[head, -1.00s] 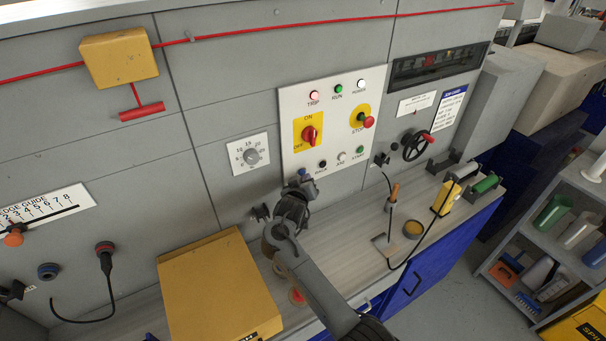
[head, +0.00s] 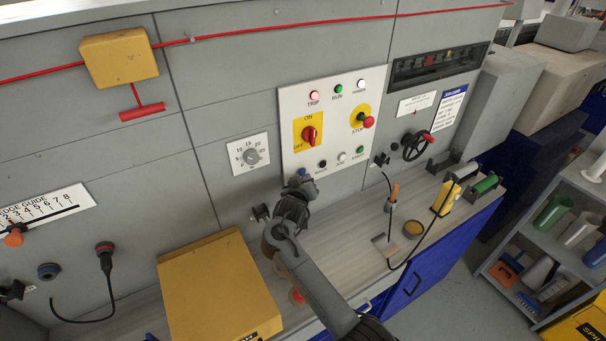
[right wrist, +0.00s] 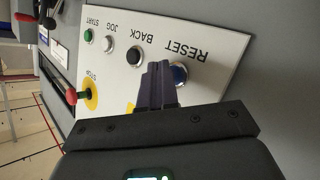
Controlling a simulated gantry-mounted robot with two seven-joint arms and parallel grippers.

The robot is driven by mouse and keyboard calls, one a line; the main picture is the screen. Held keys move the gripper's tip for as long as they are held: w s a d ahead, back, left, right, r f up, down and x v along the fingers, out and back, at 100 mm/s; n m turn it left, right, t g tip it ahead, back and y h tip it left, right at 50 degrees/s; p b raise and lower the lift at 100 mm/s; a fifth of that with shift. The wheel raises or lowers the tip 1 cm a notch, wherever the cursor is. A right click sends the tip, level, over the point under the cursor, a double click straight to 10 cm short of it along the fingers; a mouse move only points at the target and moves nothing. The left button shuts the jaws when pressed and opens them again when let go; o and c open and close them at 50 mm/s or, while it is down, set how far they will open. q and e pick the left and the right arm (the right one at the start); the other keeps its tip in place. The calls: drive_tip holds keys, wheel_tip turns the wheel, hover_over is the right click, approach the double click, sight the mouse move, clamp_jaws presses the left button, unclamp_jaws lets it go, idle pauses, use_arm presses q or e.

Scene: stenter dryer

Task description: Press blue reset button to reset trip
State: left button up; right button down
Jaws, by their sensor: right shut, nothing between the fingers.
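The white control panel (head: 333,122) is on the grey machine wall. The blue reset button (right wrist: 180,73) shows in the right wrist view below the word RESET, partly covered by my fingers. In the head view a bit of blue (head: 301,171) shows at the panel's lower left corner, just above my gripper. The TRIP lamp (head: 314,95) glows pinkish red. My right gripper (head: 297,185) is shut and empty, in front of the button. Its fingertips (right wrist: 160,72) are beside or against the button; I cannot tell if they touch. My left gripper is not clearly seen.
The black BACK button (right wrist: 134,56) and white JOG button (right wrist: 107,44) are close to my fingers. The red STOP button (head: 368,122) and the ON/OFF switch (head: 309,135) are higher on the panel. A yellow box (head: 215,290) stands on the bench, left of my arm.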

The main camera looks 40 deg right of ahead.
drive_tip(key=shift+w, duration=0.1)
idle(0.4)
drive_tip(key=shift+w, duration=0.35)
idle(0.3)
drive_tip(key=shift+s+p, duration=0.4)
drive_tip(key=shift+p, duration=0.35)
